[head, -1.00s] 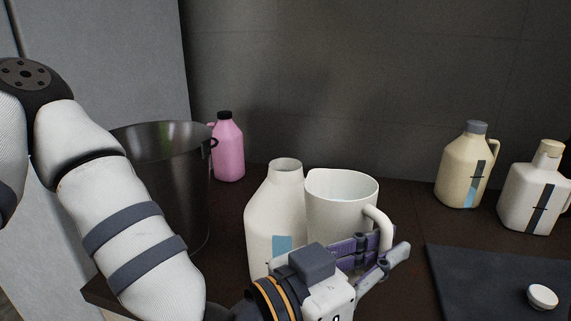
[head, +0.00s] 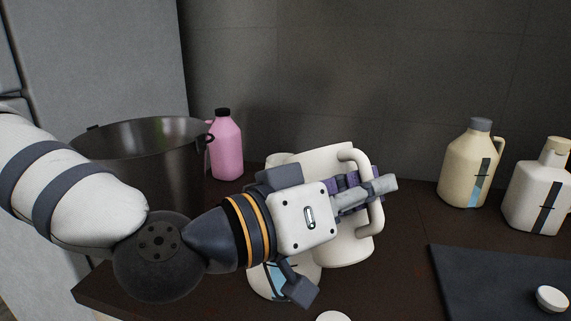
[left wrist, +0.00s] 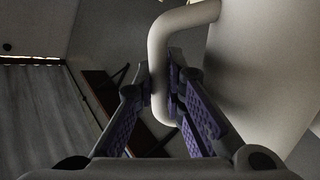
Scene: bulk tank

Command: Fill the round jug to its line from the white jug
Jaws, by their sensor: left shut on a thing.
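The white jug (head: 345,250) has a wide mouth and a looped handle. My left gripper (head: 365,190) is shut on that handle, and the left wrist view shows the handle (left wrist: 158,60) between the purple finger pads. The white jug is tilted to the left, toward the round jug (head: 262,286), and its mouth and contents are hidden. The round jug is off-white with a blue strip on its side. It stands on the counter, mostly hidden behind my left gripper and wrist. Its neck, its level and any stream between the jugs cannot be seen clearly. My right gripper is out of view.
A large dark metal pot (head: 150,165) and a pink bottle (head: 226,148) stand at the left. Two capped cream jugs (head: 465,170) (head: 535,195) stand at the right. A dark mat (head: 480,285) with a small white cap (head: 552,298) lies at front right. Another pale disc (head: 333,316) shows at the bottom edge.

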